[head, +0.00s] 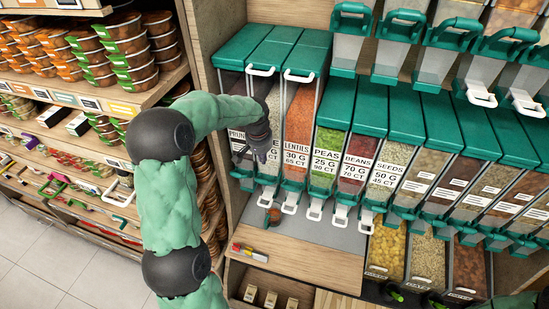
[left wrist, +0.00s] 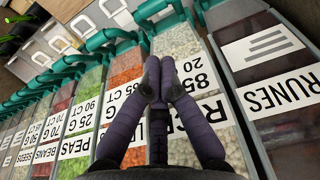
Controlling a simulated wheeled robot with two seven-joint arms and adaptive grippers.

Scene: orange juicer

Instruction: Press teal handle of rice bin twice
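The rice bin (head: 273,103) is a tall clear dispenser with pale grains, left of the lentils bin. In the left wrist view, which is upside down, its grains (left wrist: 180,47) and part of its label show, with its teal handle (left wrist: 152,10) near the top edge. My left gripper (head: 260,152) is in front of the rice bin and covers part of it in the head view. In the left wrist view its dark fingers (left wrist: 165,82) meet at the tips, with nothing seen between them. The tips are apart from the handle.
The lentils bin (head: 298,115) and peas bin (head: 326,160) stand in the same row; prunes are on the left. A wooden shelf edge (head: 300,258) runs below. Another row of teal-lidded bins hangs above. Food shelves (head: 75,100) stand at left.

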